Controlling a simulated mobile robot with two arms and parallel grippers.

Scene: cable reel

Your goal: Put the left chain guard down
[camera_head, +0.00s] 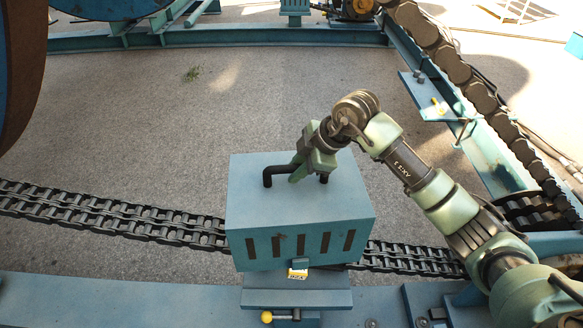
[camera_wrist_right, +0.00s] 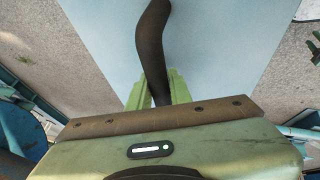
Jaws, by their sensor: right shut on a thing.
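The chain guard (camera_head: 300,205) is a blue-grey box with a row of dark slots along its front and a black handle on top. It sits over the chain (camera_head: 140,221), which runs out on both sides of it. My right gripper (camera_head: 297,176) is shut on the black handle. The right wrist view shows the handle (camera_wrist_right: 153,50) passing between the green fingers (camera_wrist_right: 158,92), with the guard's pale blue top (camera_wrist_right: 110,35) beneath. Whether the guard rests on its support or hangs just above it is hard to tell. My left gripper is not in view.
A blue bracket (camera_head: 297,298) with a yellow-knobbed lever (camera_head: 267,316) stands below the guard. A blue rail crosses the front. A blue shelf (camera_head: 428,98) with a small yellow item and another heavy chain (camera_head: 480,95) lie at the right. Open grey ground (camera_head: 180,130) lies behind the guard.

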